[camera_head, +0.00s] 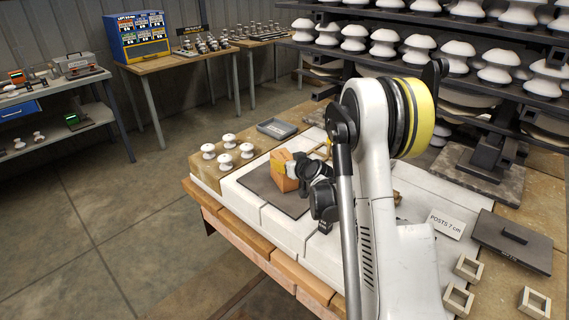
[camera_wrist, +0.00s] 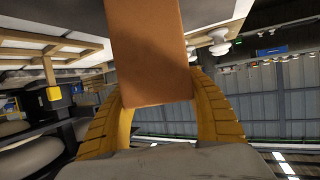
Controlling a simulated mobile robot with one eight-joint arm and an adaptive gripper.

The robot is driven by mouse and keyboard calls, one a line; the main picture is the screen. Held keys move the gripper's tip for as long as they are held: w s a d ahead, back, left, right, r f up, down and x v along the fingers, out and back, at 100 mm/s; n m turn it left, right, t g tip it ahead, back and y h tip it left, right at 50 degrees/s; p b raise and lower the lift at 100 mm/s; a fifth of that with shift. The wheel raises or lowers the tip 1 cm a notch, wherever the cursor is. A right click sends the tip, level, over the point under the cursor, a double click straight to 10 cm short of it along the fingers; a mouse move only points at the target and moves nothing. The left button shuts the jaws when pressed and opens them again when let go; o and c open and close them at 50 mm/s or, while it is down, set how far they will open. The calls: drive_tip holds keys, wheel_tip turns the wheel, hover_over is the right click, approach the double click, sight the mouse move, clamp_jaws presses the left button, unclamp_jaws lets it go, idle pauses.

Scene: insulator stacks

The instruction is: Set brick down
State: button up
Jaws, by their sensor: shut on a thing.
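An orange-brown brick (camera_head: 281,172) stands upright over a dark grey mat (camera_head: 262,192) on the pale block-topped table. My gripper (camera_head: 291,169) reaches in from the right and is shut on the brick. In the wrist view the brick (camera_wrist: 150,50) fills the upper middle, with the gripper's curved yellow fingers (camera_wrist: 155,88) pressed against both its sides. I cannot tell whether the brick's base touches the mat. My arm hides part of the table to the right of it.
Several white insulators (camera_head: 226,155) stand on a brown board left of the mat. A grey tray (camera_head: 277,128) lies behind. A "POSTS 7 cm" card (camera_head: 446,224), a dark plate (camera_head: 513,240) and small square frames (camera_head: 468,268) lie at right. Insulator shelves (camera_head: 480,95) rise behind.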

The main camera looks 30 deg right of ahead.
drive_tip(key=o, duration=1.4)
drive_tip(key=shift+f, duration=0.1)
